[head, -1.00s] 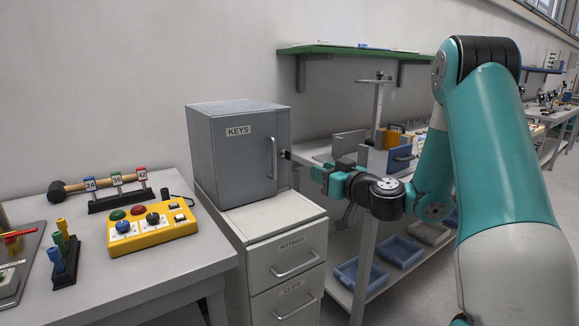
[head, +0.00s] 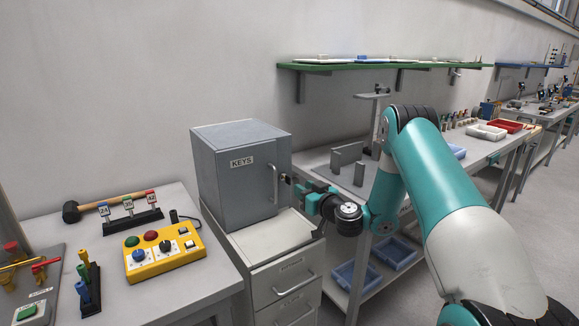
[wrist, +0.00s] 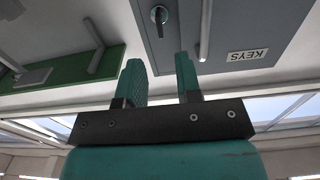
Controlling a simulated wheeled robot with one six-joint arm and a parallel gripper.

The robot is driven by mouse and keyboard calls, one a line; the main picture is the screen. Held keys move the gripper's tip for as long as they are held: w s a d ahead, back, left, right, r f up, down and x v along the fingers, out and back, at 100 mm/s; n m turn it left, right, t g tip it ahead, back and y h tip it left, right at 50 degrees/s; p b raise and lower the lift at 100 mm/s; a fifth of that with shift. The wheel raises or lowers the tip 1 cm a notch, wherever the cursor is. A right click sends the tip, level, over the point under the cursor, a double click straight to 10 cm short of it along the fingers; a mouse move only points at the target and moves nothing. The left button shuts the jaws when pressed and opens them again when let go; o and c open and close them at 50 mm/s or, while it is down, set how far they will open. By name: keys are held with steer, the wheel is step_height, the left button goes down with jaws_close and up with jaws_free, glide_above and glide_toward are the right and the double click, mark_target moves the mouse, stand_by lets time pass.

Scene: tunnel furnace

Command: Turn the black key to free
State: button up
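A yellow control box (head: 168,262) lies on the left bench. It carries a green and a red round button, a blue knob (head: 139,257) and a black knob or key (head: 166,246). Its small markings are too blurred to read. A grey cabinet (head: 235,195) labelled KEYS stands right of it, door shut. On its door is a turn lock with a dark key-like piece (wrist: 159,15). My gripper (head: 301,188) is beside the cabinet's right edge, near that lock and far from the yellow box. In the wrist view its fingers (wrist: 159,62) are apart and empty, with the lock beyond them.
A drawer unit (head: 280,270) stands under the cabinet. A workbench and a green shelf (head: 385,66) lie behind my arm.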

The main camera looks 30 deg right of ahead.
mark_target(290, 180)
steer(key=w+p, duration=0.6)
steer(key=w, duration=0.2)
steer(key=shift+a+p, duration=0.2)
steer(key=shift+p, duration=0.2)
steer(key=shift+c, duration=0.2)
jaws_close()
